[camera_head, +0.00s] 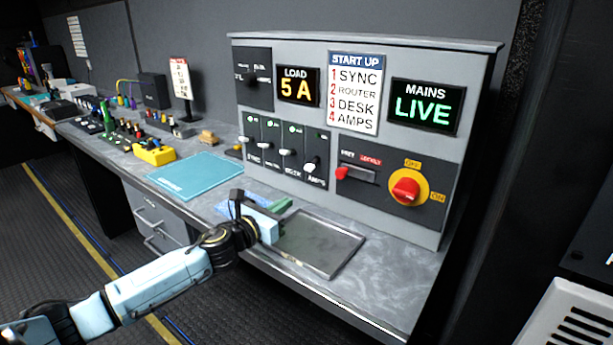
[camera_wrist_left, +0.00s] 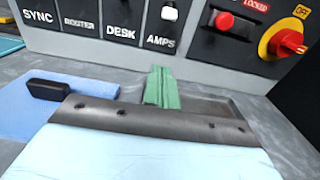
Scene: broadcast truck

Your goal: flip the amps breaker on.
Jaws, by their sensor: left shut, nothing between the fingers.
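The amps breaker (camera_head: 310,167) is the rightmost of the breaker row on the grey panel, above its AMPS label. Its white lever (camera_wrist_left: 168,13) shows at the top of the left wrist view. The lever sits low in its slot in the head view, but I cannot clearly tell on from off. My left gripper (camera_head: 283,205) is shut and empty, its green fingers together (camera_wrist_left: 162,88). It is over the counter, in front of and below the breaker, apart from the panel. My right gripper is not in view.
The SYNC, ROUTER and DESK breakers (camera_head: 286,152) stand left of it. A red lever (camera_head: 342,173) and a red rotary switch (camera_head: 405,190) are to the right. A metal tray (camera_head: 335,255) lies by my gripper. A teal mat (camera_head: 190,176) lies left. The LOAD display (camera_head: 297,87) reads 5 A.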

